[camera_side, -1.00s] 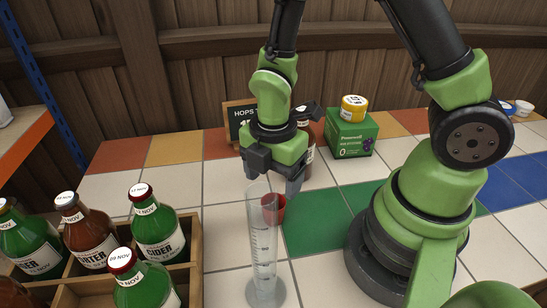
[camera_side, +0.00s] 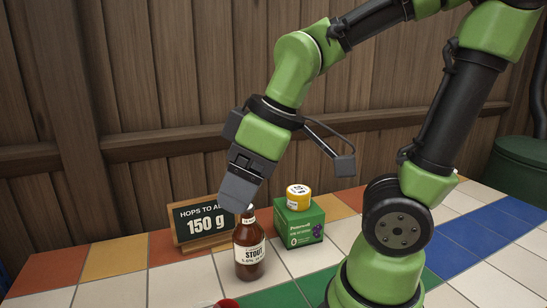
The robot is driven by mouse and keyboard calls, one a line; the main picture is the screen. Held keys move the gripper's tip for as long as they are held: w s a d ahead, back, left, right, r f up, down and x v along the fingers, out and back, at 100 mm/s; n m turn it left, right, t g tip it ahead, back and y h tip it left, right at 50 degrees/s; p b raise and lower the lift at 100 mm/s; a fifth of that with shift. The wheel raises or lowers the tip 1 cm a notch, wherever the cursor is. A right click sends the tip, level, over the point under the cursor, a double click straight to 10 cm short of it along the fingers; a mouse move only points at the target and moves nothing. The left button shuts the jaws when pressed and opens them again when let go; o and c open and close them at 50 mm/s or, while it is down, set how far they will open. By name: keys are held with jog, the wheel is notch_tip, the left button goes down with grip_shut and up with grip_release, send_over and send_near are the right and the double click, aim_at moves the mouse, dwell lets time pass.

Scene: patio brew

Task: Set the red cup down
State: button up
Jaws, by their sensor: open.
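Only the top of the red cup (camera_side: 228,303) shows, at the bottom edge of the side view; the rest of it is cut off by the frame. My gripper (camera_side: 238,193) points down, well above and behind the cup in the picture, and is apart from it. It is open, though the gap between its fingers is hard to see from this side. Its fingertips overlap the cap of a brown stout bottle in the picture; I cannot tell whether they touch it.
The brown stout bottle (camera_side: 250,254) stands upright below my gripper. Behind it a chalkboard sign (camera_side: 200,222) reads 150 g. A green box (camera_side: 299,226) with a yellow-labelled jar (camera_side: 298,196) on top stands to the right. White tiles at the left are clear.

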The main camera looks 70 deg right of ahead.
jog(key=s+r+m, duration=0.1)
jog(key=m, duration=0.1)
jog(key=s+r+m+t, duration=0.1)
jog(key=s+m, duration=0.1)
jog(key=s+r+m+t, duration=0.1)
jog(key=m, duration=0.2)
jog(key=shift+s+r+y, duration=0.15)
jog(key=shift+r+y, duration=0.15)
jog(key=shift+r, duration=0.1)
